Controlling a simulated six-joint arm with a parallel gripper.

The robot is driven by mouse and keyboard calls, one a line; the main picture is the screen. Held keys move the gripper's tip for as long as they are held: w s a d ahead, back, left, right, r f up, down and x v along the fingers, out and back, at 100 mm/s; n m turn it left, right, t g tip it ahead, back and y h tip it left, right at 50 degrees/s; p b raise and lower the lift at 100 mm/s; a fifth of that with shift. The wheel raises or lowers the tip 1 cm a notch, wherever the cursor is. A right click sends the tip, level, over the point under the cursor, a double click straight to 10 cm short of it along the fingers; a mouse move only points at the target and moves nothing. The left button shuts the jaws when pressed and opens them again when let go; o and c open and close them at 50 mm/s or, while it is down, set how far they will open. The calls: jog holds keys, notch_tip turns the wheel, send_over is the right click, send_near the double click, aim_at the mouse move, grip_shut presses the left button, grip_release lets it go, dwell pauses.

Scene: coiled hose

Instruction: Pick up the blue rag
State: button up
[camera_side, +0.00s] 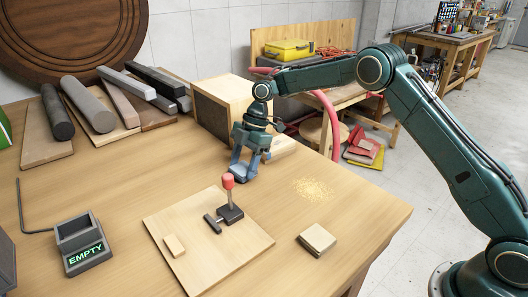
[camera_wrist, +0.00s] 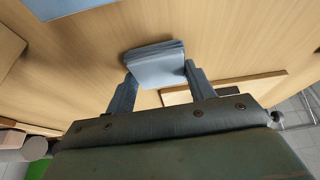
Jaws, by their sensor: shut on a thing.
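The blue rag (camera_side: 241,172) is a small folded light-blue pad, low over the wooden table behind the red-knobbed lever. My gripper (camera_side: 246,160) points down at it, with its fingers on either side. In the wrist view the folded rag (camera_wrist: 156,65) sits between the two fingertips of my gripper (camera_wrist: 160,80), which is shut on it. I cannot tell whether the rag's underside touches the table.
A board (camera_side: 180,252) with a red-knobbed lever (camera_side: 228,182) lies in front of my gripper. A wooden box (camera_side: 212,105) stands close behind. An EMPTY-labelled holder (camera_side: 84,243) is at left, and a tan block (camera_side: 317,240) at right.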

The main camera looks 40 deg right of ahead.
aim_at(244, 167)
notch_tip(244, 167, up, 9)
dwell(0.6)
jog(key=shift+r, duration=0.15)
dwell(0.3)
jog(key=shift+o, duration=1.1)
jog(key=shift+c, duration=0.8)
jog(key=shift+s+d, duration=0.1)
